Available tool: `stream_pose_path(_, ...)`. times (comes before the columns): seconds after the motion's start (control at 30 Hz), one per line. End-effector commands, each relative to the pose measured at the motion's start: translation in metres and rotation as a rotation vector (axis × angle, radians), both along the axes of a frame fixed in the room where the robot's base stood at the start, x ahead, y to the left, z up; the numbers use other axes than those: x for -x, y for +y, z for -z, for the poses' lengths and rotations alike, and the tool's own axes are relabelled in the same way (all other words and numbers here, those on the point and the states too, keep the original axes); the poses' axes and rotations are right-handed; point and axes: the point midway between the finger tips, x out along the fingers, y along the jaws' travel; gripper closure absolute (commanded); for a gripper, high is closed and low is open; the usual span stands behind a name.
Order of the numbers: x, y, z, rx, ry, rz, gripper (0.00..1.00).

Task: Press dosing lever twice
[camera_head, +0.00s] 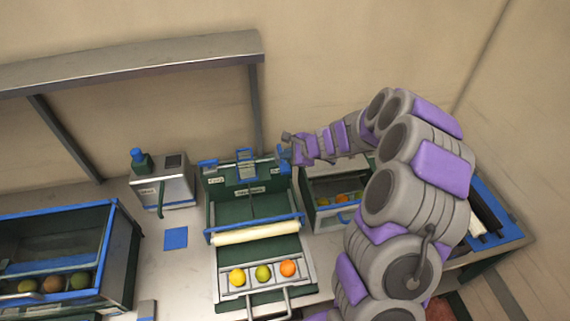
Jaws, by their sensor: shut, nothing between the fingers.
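My gripper (287,140) is shut and empty at the back right corner of the green sorting machine (210,195). It is beside or over a small blue part (283,153) there; I cannot tell whether they touch. A grey dispenser box (175,188) with a blue-topped green knob (138,158) stands left of the machine. A green lever-like handle (161,200) hangs at its front. No part has a readable label saying dosing, so I cannot tell for sure which is the dosing lever.
A blue-edged bin (125,245) with fruit stands left. Another fruit box (316,215) is at right. A blue square (176,238) lies on the bench.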

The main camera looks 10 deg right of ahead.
Motion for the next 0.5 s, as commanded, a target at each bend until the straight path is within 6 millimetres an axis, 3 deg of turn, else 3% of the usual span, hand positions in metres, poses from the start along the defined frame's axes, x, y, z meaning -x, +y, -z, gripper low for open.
stream_pose_path(0.23, 0.000, 0.000, -0.025, 0.001, -0.001, -0.001, 1.00)
stream_pose_path(0.5, 0.000, 0.000, -0.026, 0.001, 0.000, -0.001, 1.00)
